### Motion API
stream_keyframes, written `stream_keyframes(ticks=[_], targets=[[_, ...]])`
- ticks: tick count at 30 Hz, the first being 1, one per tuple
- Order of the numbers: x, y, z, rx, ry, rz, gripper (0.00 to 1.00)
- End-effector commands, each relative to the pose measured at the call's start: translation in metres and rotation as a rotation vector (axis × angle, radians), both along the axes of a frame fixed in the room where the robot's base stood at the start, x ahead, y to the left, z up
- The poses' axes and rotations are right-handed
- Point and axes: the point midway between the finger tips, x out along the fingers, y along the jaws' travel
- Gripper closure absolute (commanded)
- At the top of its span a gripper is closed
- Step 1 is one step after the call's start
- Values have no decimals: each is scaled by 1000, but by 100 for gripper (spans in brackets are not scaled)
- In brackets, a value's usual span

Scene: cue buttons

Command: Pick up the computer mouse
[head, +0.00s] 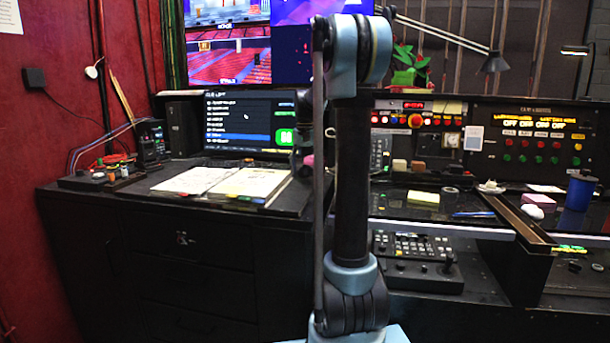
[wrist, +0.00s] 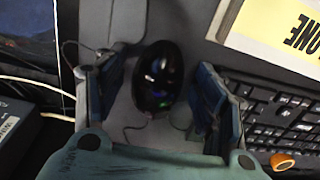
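The computer mouse (wrist: 158,76) is dark and rounded, with a blue and green sheen, and shows in the middle of the wrist view. My gripper (wrist: 157,88) is open, with one blue finger on each side of the mouse. Narrow gaps show between the mouse and the fingers, so it does not look gripped. How far the fingertips are above the surface is hard to tell. In the head view my own arm stands in front of the place, and I cannot make out the mouse there.
In the wrist view a black keyboard (wrist: 285,118) lies right of the gripper, with a yellow-labelled paper (wrist: 275,32) above it. Pale cables run at the left. In the head view, open binders (head: 250,183) lie on the dark desk before a monitor (head: 245,120).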

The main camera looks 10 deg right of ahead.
Motion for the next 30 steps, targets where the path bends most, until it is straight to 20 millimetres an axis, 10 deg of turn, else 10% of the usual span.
stream_keyframes(ticks=[17, 30], targets=[[0, 1, 5, 0, 0, 1, 59], [0, 1, 76, 0, 0, 2, 59]])
